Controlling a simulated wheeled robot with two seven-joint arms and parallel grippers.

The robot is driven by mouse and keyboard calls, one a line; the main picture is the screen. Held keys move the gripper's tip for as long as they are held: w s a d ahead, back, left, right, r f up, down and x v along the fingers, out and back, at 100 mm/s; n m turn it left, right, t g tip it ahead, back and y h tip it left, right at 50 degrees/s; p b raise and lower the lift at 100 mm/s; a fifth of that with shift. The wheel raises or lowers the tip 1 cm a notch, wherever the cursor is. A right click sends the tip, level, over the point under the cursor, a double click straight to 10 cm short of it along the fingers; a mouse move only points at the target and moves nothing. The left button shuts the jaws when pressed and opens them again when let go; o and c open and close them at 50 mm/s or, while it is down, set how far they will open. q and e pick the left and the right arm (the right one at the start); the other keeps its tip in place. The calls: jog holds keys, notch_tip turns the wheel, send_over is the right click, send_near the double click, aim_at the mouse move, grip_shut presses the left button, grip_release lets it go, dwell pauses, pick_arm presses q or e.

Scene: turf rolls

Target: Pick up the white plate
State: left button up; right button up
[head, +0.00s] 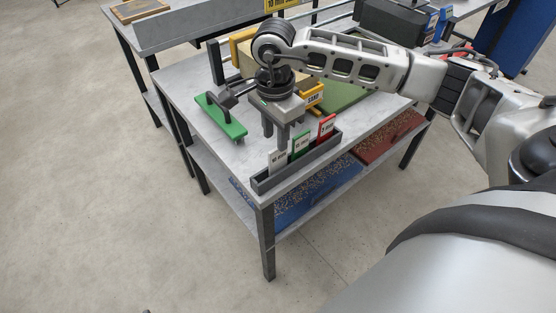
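The white plate (278,161) stands upright in the left end of a dark grey rack (300,166) at the front edge of the table. It has small dark lettering. A green plate (301,144) and a red plate (327,129) stand beside it in the same rack, to the right. My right gripper (275,133) points down, its fingers apart with nothing seen between them. In the picture it is just above the white plate; I cannot tell the exact gap. My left gripper is not in view.
A green tool with a dark handle (222,118) lies left of my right gripper on the grey table (205,145). A yellow bin (313,95) and a green mat (345,97) are behind. The lower shelf holds a blue tray (315,190) and a red tray (388,138).

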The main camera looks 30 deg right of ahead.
aim_at(278, 157)
jog(key=f, duration=0.4)
jog(key=s+f+p, duration=0.1)
jog(key=shift+f, duration=0.4)
jog(key=shift+w+d+f, duration=0.1)
jog(key=shift+f, duration=0.5)
grip_shut()
